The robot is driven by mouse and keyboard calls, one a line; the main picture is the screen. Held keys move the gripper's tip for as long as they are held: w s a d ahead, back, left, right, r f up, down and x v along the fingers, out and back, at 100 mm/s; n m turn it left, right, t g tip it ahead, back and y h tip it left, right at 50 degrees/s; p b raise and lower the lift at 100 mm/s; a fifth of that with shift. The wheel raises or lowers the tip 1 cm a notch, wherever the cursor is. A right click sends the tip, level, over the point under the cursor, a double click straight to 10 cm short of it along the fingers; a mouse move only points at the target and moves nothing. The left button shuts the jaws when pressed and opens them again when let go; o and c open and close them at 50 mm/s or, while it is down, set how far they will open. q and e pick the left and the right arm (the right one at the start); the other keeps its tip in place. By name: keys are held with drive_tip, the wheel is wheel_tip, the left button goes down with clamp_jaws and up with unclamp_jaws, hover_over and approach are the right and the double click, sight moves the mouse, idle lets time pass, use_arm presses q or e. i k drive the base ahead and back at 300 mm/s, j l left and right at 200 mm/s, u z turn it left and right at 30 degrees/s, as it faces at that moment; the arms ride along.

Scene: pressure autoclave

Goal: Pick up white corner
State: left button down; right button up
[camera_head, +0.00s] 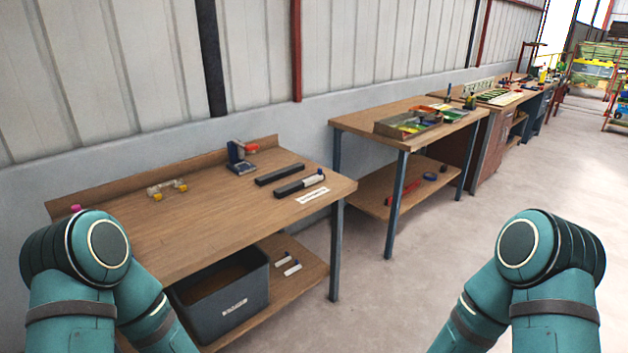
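I cannot tell for sure which thing is the white corner. A small whitish piece with yellow ends (167,188) lies on the left part of the near wooden table (215,215). A small white piece (314,179) sits at the far end of a dark bar on the same table, with a bit of blue by it. Small white pieces (291,268) also lie on the table's lower shelf. Both of my arms show only as teal links at the lower left and lower right. Neither gripper is in view.
A blue-and-red tool (240,158) stands at the table's back edge. Two dark bars (280,174) lie to its right, near a white label (312,196). A grey bin (220,298) is on the lower shelf. A second table (365,118) stands beyond; floor at right is clear.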

sight(311, 181)
drive_tip(key=k+u, duration=0.1)
drive_tip(key=u, duration=0.35)
drive_tip(key=k+u, duration=0.1)
drive_tip(key=u, duration=0.4)
drive_tip(key=k+j+u, duration=0.1)
drive_tip(key=u, duration=0.35)
drive_tip(key=i+l+u, duration=0.1)
drive_tip(key=u, duration=0.35)
drive_tip(key=l+u, duration=0.15)
drive_tip(key=u, duration=0.3)
drive_tip(key=l+u, duration=0.15)
drive_tip(key=u, duration=0.3)
drive_tip(key=z, duration=2.65)
drive_tip(key=i+l+u, duration=0.15)
drive_tip(key=i+u, duration=0.3)
drive_tip(key=i+l+u, duration=0.2)
drive_tip(key=u, duration=0.25)
